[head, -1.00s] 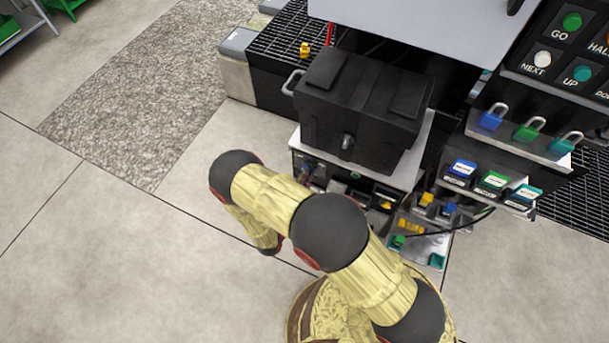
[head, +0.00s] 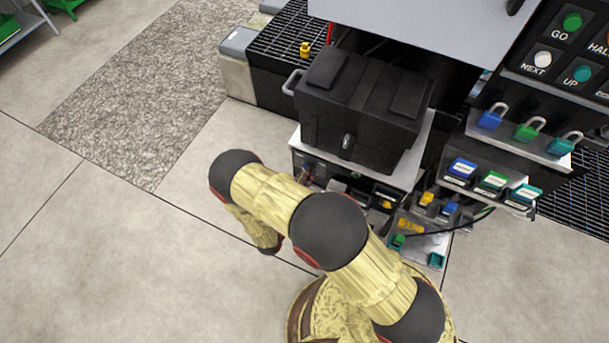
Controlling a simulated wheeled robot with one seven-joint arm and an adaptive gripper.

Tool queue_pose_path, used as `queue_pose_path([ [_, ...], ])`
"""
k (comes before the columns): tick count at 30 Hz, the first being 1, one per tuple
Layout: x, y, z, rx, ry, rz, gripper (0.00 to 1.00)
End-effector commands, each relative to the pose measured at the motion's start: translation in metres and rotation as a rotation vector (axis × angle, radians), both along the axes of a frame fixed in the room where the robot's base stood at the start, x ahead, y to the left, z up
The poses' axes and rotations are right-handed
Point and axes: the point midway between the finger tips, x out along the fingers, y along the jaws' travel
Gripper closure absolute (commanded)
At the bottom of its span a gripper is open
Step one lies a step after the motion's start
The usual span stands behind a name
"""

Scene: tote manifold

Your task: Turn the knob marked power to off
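A dark control panel (head: 357,187) faces forward on the unit below the black case, partly hidden by my arm. Small fittings show on it, including a brownish one (head: 306,173) at its left end. I cannot tell which of them is the power knob; no label there is readable, so its setting cannot be told. My arm rises from the lower right, bends left and comes down in front of the unit. My gripper is hidden behind my own arm links.
A black lidded case (head: 360,110) sits on the unit's light top (head: 421,150). Padlocks (head: 528,130) and labelled blocks (head: 490,183) stand on shelves at right. Several small coloured parts and a black cable (head: 470,220) are low at right.

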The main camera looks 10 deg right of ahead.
Motion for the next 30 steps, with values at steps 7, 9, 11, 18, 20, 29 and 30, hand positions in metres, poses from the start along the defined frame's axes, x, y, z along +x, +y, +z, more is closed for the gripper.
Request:
queue_pose_path([
  [7,0.0,0.0,0.0,0.0,-0.001,-0.001,0.7],
  [9,0.0,0.0,0.0,0.0,-0.001,-0.001,0.7],
  [11,0.0,0.0,0.0,0.0,-0.001,-0.001,0.7],
  [18,-0.017,0.013,0.0,-0.001,0.001,0.004,0.7],
  [20,-0.025,0.018,0.0,0.0,0.0,0.004,0.7],
  [29,-0.071,0.049,0.0,0.0,-0.001,0.004,0.7],
  [30,-0.076,0.052,0.0,0.0,0.0,0.004,0.7],
])
